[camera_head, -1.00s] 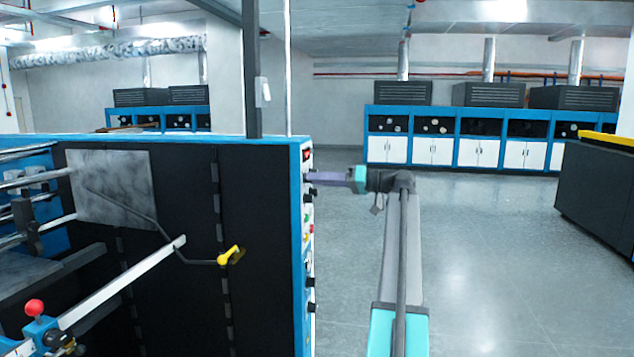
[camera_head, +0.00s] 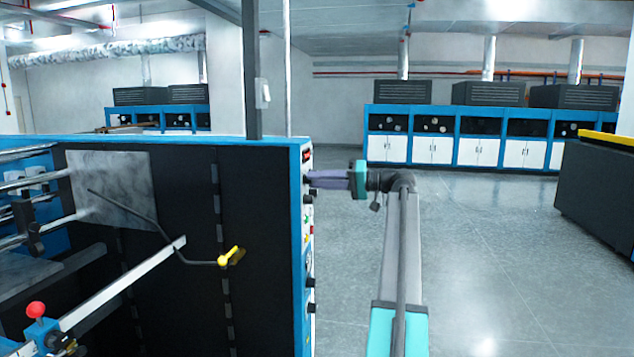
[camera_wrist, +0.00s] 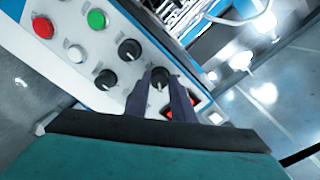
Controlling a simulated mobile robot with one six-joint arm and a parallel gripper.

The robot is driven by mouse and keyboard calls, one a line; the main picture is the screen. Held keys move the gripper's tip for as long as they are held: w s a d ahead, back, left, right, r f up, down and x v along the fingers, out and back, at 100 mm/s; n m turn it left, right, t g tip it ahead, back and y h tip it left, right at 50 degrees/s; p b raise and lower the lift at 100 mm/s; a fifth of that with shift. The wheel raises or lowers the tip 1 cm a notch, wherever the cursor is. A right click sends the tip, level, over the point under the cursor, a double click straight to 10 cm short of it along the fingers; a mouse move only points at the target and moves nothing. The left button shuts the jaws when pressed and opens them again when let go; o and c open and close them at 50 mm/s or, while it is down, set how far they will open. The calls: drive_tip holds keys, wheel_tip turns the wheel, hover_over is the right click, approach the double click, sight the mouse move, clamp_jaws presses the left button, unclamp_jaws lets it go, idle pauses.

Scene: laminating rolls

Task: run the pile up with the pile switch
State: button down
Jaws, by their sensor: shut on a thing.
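The control panel (camera_wrist: 85,45) on the machine's end face fills the upper left of the wrist view. It carries several black rotary knobs, a red button and a green button. My gripper (camera_wrist: 163,84) is shut on one black knob (camera_wrist: 160,76), with a dark finger on each side of it. I cannot read a label that names this knob as the pile switch. In the head view my gripper (camera_head: 313,180) reaches left to the upper part of the panel edge (camera_head: 308,240), and the knob it holds is hidden there.
Another black knob (camera_wrist: 129,49) sits close beside my fingers. Red lit switches (camera_wrist: 168,113) show near the fingers. In the head view a yellow-handled crank (camera_head: 230,256) is on the machine's dark side. The floor (camera_head: 480,260) on the right is clear.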

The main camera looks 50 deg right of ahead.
drive_tip(key=c, duration=1.5)
unclamp_jaws()
drive_tip(key=shift+s, duration=0.1)
drive_tip(key=b+v, duration=0.3)
drive_tip(key=v, duration=1)
drive_tip(key=shift+s+d+b, duration=0.15)
drive_tip(key=shift+s+b, duration=0.15)
drive_tip(key=shift+s, duration=0.1)
